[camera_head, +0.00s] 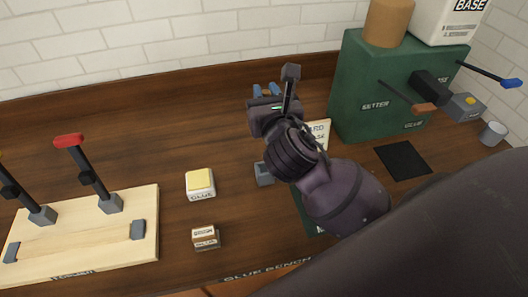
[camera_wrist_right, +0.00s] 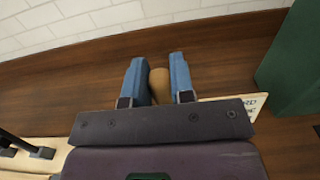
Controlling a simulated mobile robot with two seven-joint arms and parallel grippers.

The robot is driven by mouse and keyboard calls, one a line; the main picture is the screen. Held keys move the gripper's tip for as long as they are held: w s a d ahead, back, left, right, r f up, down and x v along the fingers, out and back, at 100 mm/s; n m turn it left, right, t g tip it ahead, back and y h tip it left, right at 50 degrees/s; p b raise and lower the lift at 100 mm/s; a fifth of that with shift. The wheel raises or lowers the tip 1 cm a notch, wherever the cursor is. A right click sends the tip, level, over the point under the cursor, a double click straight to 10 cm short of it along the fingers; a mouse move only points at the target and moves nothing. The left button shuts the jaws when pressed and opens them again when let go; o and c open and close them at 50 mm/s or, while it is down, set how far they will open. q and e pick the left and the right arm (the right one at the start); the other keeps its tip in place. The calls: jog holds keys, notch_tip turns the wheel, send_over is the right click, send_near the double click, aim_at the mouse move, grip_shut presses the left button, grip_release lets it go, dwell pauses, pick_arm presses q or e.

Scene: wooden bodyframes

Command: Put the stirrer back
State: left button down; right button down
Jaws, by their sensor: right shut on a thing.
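My right gripper (camera_wrist_right: 158,80) has its two blue fingers closed on a tan, rounded piece (camera_wrist_right: 159,88), which I take to be the stirrer. Only a short part of it shows between the fingers; the rest is hidden. In the head view the right gripper (camera_head: 266,90) is over the back middle of the bench, and its own body hides the held piece there. A small grey block or holder (camera_head: 264,174) is on the bench in front of the gripper, partly covered by my arm. My left gripper is not in view.
A green machine (camera_head: 362,108) with levers stands at the right, a tan cylinder (camera_head: 388,22) and a white box (camera_head: 446,22) on top. A lettered card (camera_head: 319,134) is beside my wrist. A glue pad (camera_head: 200,181), a small block (camera_head: 205,237) and a clamp board (camera_head: 146,212) are left.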

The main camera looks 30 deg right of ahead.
notch_tip(320, 180, down, 10)
jog(key=shift+f+b, duration=0.25)
jog(key=shift+b, duration=0.6)
jog(key=shift+w+f, duration=0.1)
jog(key=shift+f, duration=0.3)
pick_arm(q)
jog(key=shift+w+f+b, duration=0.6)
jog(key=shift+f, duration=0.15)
pick_arm(e)
notch_tip(320, 180, down, 4)
jog(key=shift+a+f, duration=0.1)
jog(key=shift+f, duration=0.1)
jog(key=c, duration=1)
grip_release()
